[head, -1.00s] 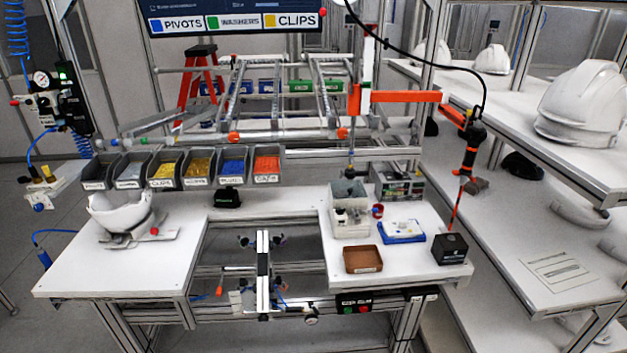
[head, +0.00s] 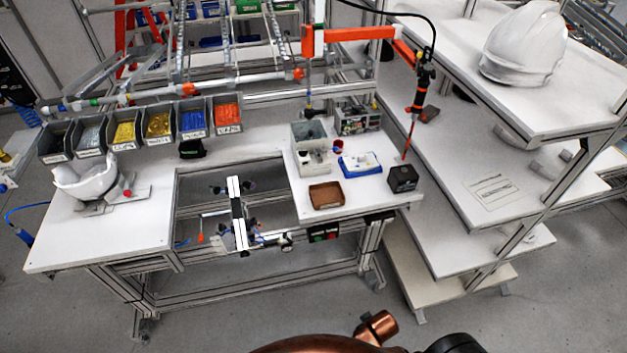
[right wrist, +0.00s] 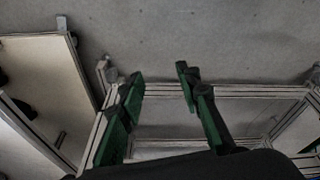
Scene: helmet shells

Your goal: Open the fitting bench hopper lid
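A pale box with a grey, see-through-looking upper part (head: 308,134) stands at the back of the bench's right side in the head view. It appears to be the hopper. I cannot tell where its lid's edge or handle is, or whether the lid is shut. My right gripper (right wrist: 160,76) shows in the right wrist view with its two green fingers apart and nothing between them. Bench or shelf frame parts and floor lie beyond it. It is not near the box. My left gripper is in neither current view.
Around the box are a dark-topped device (head: 357,119), a blue-and-white tray (head: 359,164), a brown tray (head: 326,196) and a black block (head: 402,178). An orange jointed arm (head: 361,33) hangs above. Shelves (head: 475,185) stand right. Open floor (head: 255,300) lies in front.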

